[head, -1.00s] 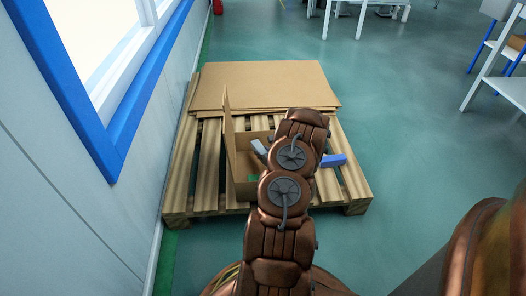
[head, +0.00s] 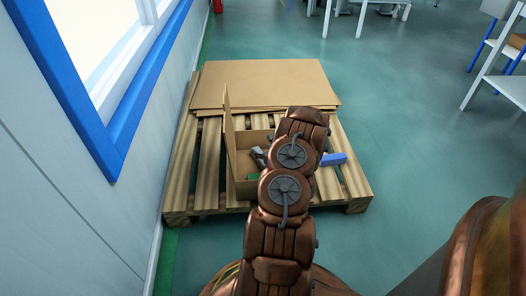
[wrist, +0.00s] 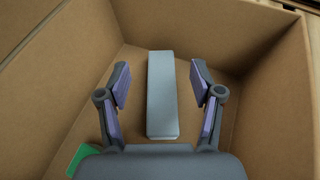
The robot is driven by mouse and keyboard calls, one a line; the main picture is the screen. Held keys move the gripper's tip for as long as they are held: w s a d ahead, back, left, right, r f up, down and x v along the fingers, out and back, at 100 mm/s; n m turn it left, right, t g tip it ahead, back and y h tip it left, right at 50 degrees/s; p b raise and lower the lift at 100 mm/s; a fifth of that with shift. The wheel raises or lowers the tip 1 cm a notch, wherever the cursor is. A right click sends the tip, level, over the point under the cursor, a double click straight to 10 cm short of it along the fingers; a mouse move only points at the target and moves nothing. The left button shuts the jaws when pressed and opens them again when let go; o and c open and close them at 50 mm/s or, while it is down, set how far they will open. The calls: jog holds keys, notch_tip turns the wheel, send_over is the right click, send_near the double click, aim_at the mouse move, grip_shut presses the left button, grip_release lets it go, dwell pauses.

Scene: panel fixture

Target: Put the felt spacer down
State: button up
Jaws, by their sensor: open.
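The felt spacer, a long light-grey block (wrist: 162,100), lies in the cardboard box (head: 242,160) in the wrist view. My gripper (wrist: 161,80) is open around it, with one purple-padded finger on each side and a visible gap to both. The spacer appears to rest on the box floor. In the head view my arm hides most of the box's inside, and only a dark part of the gripper (head: 259,157) shows there; I cannot make out the spacer in that view.
A green piece (wrist: 82,158) lies in the box at lower left of the wrist view. The box stands on a wooden pallet (head: 207,165), in front of flat cardboard sheets (head: 262,82). A blue block (head: 333,160) lies on the pallet, right of my arm. A wall is at left.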

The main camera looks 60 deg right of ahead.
jog(key=shift+r, duration=0.35)
jog(key=shift+s+r, duration=0.2)
jog(key=shift+s, duration=0.05)
jog(key=p+v, duration=0.3)
jog(key=v, duration=0.8)
jog(key=shift+s+a+p, duration=0.15)
jog(key=shift+s+p, duration=0.05)
jog(key=shift+p, duration=0.1)
jog(key=shift+r, duration=0.15)
